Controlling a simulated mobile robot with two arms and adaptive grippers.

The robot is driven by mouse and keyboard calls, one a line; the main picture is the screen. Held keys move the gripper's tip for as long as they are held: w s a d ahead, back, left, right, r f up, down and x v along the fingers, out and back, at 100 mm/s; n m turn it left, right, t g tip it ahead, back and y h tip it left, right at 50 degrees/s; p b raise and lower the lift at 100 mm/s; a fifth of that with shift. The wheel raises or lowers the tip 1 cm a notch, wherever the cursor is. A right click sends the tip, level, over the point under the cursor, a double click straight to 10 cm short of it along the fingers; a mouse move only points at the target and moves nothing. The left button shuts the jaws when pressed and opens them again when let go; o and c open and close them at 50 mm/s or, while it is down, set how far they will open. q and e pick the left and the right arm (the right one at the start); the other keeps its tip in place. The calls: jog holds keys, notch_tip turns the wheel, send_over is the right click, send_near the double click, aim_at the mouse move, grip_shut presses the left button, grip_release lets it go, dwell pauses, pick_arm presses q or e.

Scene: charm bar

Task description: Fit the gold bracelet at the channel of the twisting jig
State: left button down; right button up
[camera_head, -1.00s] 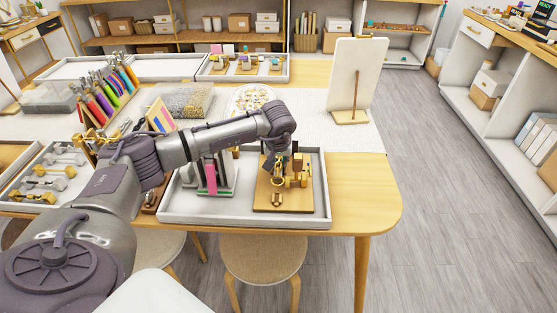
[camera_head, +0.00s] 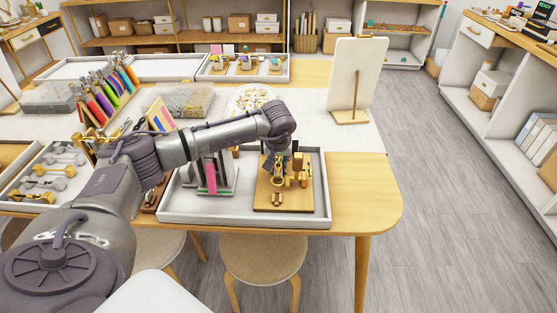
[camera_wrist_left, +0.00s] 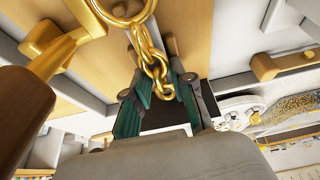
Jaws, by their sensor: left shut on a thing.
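The gold bracelet (camera_wrist_left: 154,62) is a chain of thick links in the left wrist view. My left gripper (camera_wrist_left: 158,98) has its green-padded fingers shut on the chain's lower end. The chain runs up towards a large gold ring at the top of that view. In the head view my left gripper (camera_head: 281,168) is low over the twisting jig, a wooden board (camera_head: 261,204) with gold posts and fittings. The arm and gripper hide part of the jig there. I cannot tell whether the bracelet sits in the channel. My right gripper is out of view.
The jig stands in a grey tray (camera_head: 323,212) beside a stand with a pink strip (camera_head: 211,178). Pliers with coloured handles (camera_head: 101,103) and a tray of gold and silver pieces (camera_head: 22,202) are to the left. The table's right end (camera_head: 365,195) is clear.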

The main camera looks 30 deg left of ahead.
pick_arm(q)
jog(key=c, duration=0.9)
grip_release()
jog(key=shift+f, duration=0.2)
jog(key=v, duration=1.2)
